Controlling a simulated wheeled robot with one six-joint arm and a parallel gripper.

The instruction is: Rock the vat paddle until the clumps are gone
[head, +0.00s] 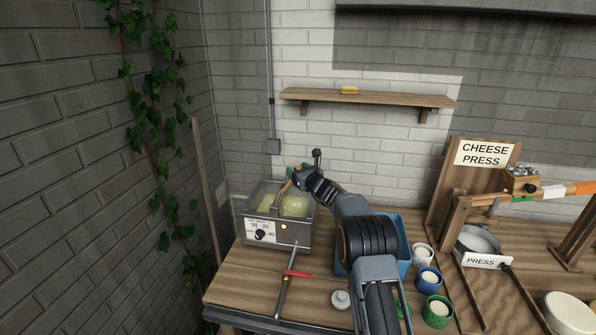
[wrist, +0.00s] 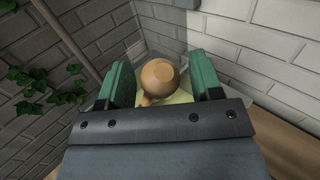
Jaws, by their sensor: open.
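The vat (head: 278,231) is a clear-walled metal box at the left end of the bench, holding pale yellow contents (head: 292,205). My gripper (wrist: 164,80) is open, with one green finger on each side of the knob and gaps between. In the head view my gripper (head: 296,178) is above the vat. My gripper hides much of the contents, so I cannot tell whether there are clumps.
A red-handled tap (head: 297,273) sticks out in front of the vat. A blue bin (head: 403,243) stands behind my arm. Small tubs (head: 429,279) and the cheese press (head: 486,261) are to the right. A wall shelf (head: 370,99) is above; ivy (head: 157,80) climbs the left wall.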

